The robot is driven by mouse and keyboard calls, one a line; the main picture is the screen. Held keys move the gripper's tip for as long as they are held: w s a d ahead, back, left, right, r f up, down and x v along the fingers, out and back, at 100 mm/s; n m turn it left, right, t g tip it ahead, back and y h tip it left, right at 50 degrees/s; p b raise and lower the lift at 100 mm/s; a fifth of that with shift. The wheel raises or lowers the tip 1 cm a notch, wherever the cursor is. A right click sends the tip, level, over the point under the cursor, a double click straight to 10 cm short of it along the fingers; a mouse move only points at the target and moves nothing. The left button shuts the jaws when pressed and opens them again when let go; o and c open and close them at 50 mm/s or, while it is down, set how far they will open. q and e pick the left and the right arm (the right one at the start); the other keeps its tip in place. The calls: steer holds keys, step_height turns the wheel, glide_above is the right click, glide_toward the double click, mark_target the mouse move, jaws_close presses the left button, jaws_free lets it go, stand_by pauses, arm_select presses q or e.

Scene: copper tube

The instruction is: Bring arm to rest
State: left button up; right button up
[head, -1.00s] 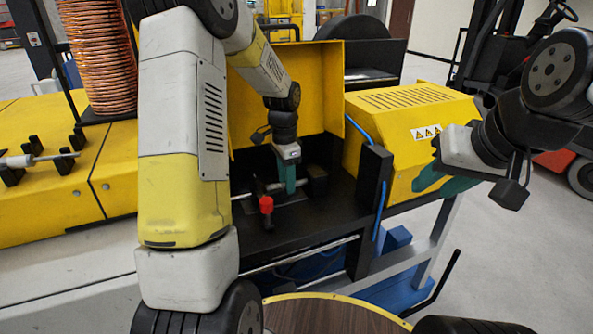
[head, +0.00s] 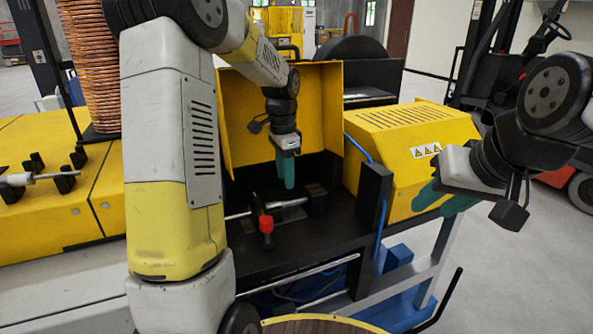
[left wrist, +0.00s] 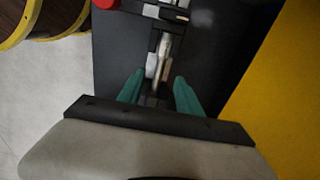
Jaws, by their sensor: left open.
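My left gripper (head: 287,172) hangs with its green fingers pointing down inside the yellow-walled machine bay, above the black bed. In the left wrist view its fingers (left wrist: 158,92) are apart with nothing between them. A metal tube piece (head: 290,202) lies in the fixture on the bed, below the gripper and apart from it; it also shows ahead of the fingers in the left wrist view (left wrist: 163,46). A red knob (head: 266,223) stands at the front of the fixture. My right gripper (head: 437,195) is at the right, by the yellow housing; its finger gap is unclear.
A yellow guard (head: 240,120) encloses the bay behind and beside my left gripper. A black post (head: 374,195) with a blue hose stands at its right front. A yellow vented housing (head: 410,140) is further right. A copper coil (head: 88,70) stands at the left.

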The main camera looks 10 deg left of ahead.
arm_select(q)
steer(key=s+d+r+n+t, duration=0.1)
steer(key=s+r+n+t, duration=0.3)
steer(key=s+r, duration=0.7)
steer(key=s+d+n+t+h, duration=0.1)
steer(key=s+n, duration=0.5)
steer(key=s, duration=0.7)
steer(key=shift+d+r+n+t+h, duration=0.2)
steer(key=shift+r+n+t+h, duration=0.1)
steer(key=shift+t+h, duration=0.15)
steer(key=shift+s, duration=0.1)
